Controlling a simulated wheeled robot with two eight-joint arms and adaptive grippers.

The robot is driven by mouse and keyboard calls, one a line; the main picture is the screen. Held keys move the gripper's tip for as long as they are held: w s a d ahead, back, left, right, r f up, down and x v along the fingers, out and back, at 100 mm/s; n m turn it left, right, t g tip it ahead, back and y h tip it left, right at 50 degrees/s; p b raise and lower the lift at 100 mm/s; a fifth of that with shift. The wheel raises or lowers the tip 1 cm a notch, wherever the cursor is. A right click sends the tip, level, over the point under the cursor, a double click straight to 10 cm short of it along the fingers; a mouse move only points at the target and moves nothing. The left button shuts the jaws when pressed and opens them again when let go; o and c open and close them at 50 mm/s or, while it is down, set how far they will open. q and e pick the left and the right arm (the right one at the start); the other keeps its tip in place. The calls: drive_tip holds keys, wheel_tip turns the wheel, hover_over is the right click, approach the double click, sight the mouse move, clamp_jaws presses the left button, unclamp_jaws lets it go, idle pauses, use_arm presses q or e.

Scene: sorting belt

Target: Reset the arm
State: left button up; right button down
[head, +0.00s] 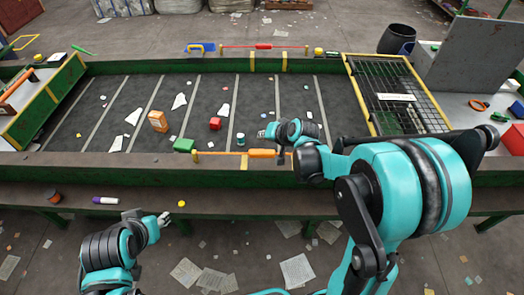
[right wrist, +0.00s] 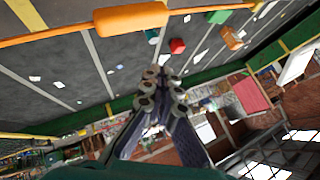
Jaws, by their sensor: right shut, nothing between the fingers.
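My right arm reaches from the right over the belt in the head view, and its gripper (head: 265,133) is above the belt's near side, just above the orange grip of a bar (head: 262,153). In the right wrist view the right gripper's fingers (right wrist: 163,75) are together and hold nothing. The orange grip (right wrist: 130,18) also shows there, apart from the fingers. My left gripper (head: 163,218) is low at the left, in front of the belt's near edge. It is too small to tell whether it is open or shut.
The dark striped belt (head: 130,90) carries an orange box (head: 157,121), a red block (head: 215,123), a green block (head: 184,145) and white scraps (head: 179,101). A wire grate (head: 395,85) lies at the right. A purple marker (head: 106,200) and yellow ball (head: 181,203) are on the near ledge.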

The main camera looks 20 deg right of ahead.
idle(0.4)
drive_tip(key=s+f+n+h+b, duration=0.1)
drive_tip(key=s+b, duration=0.5)
drive_tip(key=s, duration=0.6)
drive_tip(key=s+f+n+g+h+b, duration=0.1)
drive_tip(key=s+f+n+b, duration=0.3)
drive_tip(key=s, duration=0.9)
drive_tip(key=shift+f+h+b, duration=0.6)
drive_tip(key=shift+f+b, duration=0.1)
drive_tip(key=shift+b, duration=0.3)
